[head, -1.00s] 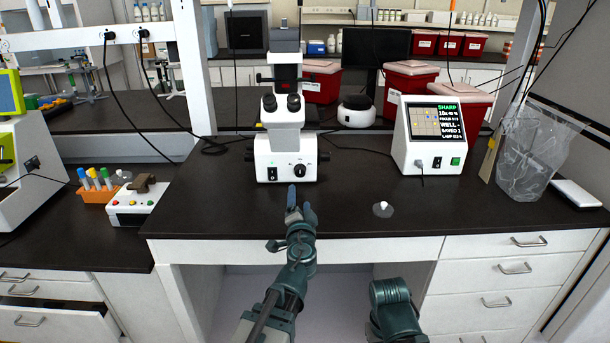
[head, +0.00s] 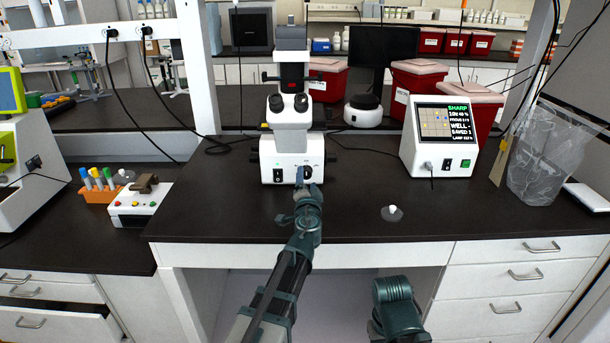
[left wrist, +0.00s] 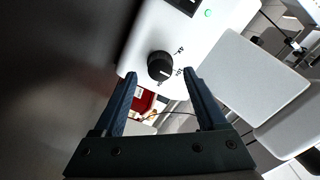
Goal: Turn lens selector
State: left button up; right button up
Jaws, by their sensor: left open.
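The lens selector is a black round knob (left wrist: 160,66) with a white pointer mark on the white front of the microscope (head: 287,140). Markings stand around it in the left wrist view. In the head view it is mostly hidden behind my left gripper (head: 304,178). My left gripper also shows in the left wrist view (left wrist: 160,80), open, its two blue fingers on either side of the knob in the picture. I cannot tell whether they touch it. My right arm (head: 397,305) shows low in the head view, but its gripper cannot be made out.
A screen unit (head: 440,140) stands right of the microscope. A small disc with a white knob (head: 392,213) lies near the bench front. At left are an orange tube rack (head: 99,190) and a small button box (head: 140,204).

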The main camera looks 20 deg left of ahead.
aim_at(306, 173)
pick_arm(q)
jog(key=shift+x, duration=1.45)
jog(key=shift+c, duration=0.2)
grip_shut()
